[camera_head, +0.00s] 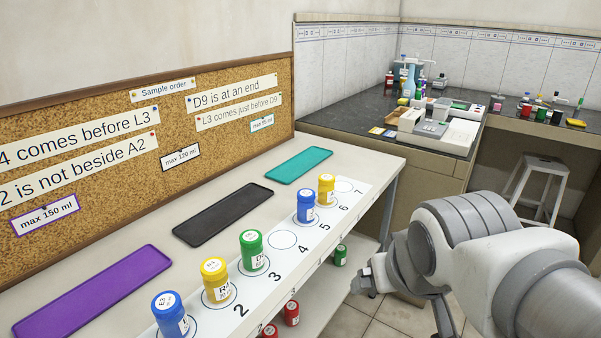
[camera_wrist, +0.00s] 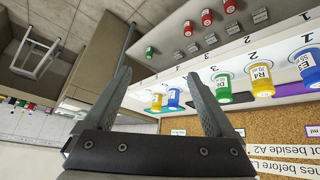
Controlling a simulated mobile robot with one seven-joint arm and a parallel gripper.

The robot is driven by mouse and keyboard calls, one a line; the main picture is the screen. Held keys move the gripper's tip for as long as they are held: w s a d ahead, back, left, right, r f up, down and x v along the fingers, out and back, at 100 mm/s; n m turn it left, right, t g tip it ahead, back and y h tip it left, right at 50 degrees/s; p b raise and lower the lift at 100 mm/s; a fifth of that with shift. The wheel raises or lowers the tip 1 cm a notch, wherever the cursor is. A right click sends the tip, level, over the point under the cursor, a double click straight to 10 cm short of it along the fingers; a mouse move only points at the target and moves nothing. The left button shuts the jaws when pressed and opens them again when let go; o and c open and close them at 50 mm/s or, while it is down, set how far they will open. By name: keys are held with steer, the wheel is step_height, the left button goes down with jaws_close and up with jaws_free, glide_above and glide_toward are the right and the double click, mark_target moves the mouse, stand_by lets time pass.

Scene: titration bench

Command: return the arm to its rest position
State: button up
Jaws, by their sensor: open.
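My gripper (camera_wrist: 158,76) is open, with nothing between its fingers in the wrist view. In the head view it (camera_head: 369,281) is partly hidden by my wrist, in front of the bench and apart from the jars. On the white numbered strip (camera_head: 282,240), a blue jar (camera_head: 170,314) stands at the near end, a yellow jar (camera_head: 216,282) at 2 and a green jar (camera_head: 252,251) at 3. Another blue jar (camera_head: 305,207) stands at 5 and another yellow jar (camera_head: 326,190) at 6. Circles 4 and 7 are empty.
Purple (camera_head: 95,295), black (camera_head: 222,215) and teal (camera_head: 299,165) trays lie behind the strip. Red jars (camera_head: 291,313) and a green jar (camera_head: 341,256) sit on the lower shelf. A stool (camera_head: 541,180) stands under the dark counter (camera_head: 360,113). Floor is clear beside the bench.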

steer(key=s, duration=0.1)
steer(key=s+a, duration=0.1)
steer(key=s+g, duration=0.1)
steer(key=shift+s+a+y, duration=0.25)
steer(key=shift+y, duration=0.15)
step_height(320, 180, up, 20)
steer(key=p, duration=1.9)
steer(key=shift+f, duration=0.25)
